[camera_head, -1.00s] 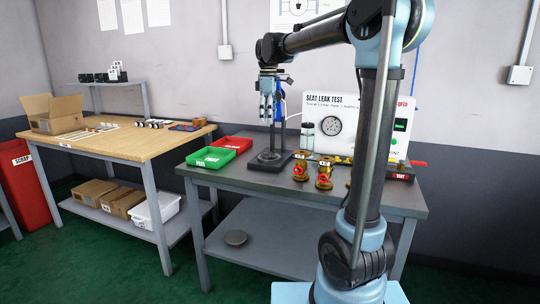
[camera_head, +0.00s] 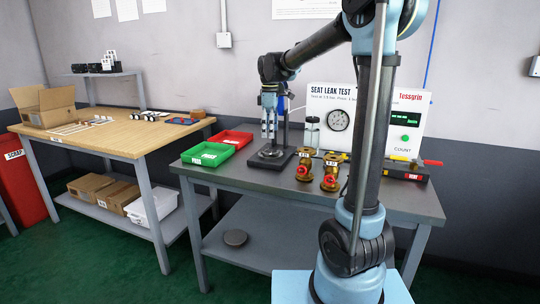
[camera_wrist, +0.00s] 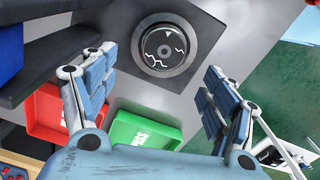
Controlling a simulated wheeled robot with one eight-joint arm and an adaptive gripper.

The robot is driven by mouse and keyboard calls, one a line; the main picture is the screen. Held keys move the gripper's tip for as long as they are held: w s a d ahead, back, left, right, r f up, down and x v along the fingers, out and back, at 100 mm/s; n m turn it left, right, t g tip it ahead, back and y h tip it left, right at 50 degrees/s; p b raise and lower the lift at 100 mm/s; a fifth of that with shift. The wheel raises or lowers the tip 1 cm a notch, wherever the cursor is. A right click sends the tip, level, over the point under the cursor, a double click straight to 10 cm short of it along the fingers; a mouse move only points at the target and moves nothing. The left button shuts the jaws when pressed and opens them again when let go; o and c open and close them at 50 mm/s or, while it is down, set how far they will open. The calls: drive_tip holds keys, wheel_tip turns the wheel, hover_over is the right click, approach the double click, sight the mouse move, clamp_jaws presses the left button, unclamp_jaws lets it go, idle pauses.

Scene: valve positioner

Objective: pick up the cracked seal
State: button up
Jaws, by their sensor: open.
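The cracked seal (camera_wrist: 165,46) looks like a dark round disc with white jagged crack lines and a small white triangle. In the wrist view it lies in a ring on a dark square plate (camera_wrist: 196,22). My gripper (camera_head: 269,134) is open and empty, pointing down above the base. In the wrist view its fingers (camera_wrist: 156,74) stand wide apart, with the seal ahead and between them toward the top.
A green tray (camera_head: 207,154) and a red tray (camera_head: 236,138) stand left of the base. Two brass valves (camera_head: 304,166) with red handwheels stand to its right. Behind are a clear jar (camera_head: 312,131) and the leak test panel (camera_head: 365,115).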

sight(270, 150)
drive_tip(key=shift+s+f, duration=0.15)
drive_tip(key=shift+f, duration=1.8)
drive_tip(key=shift+s+f, duration=0.1)
drive_tip(key=shift+f, duration=1.8)
drive_tip(key=c, duration=1.5)
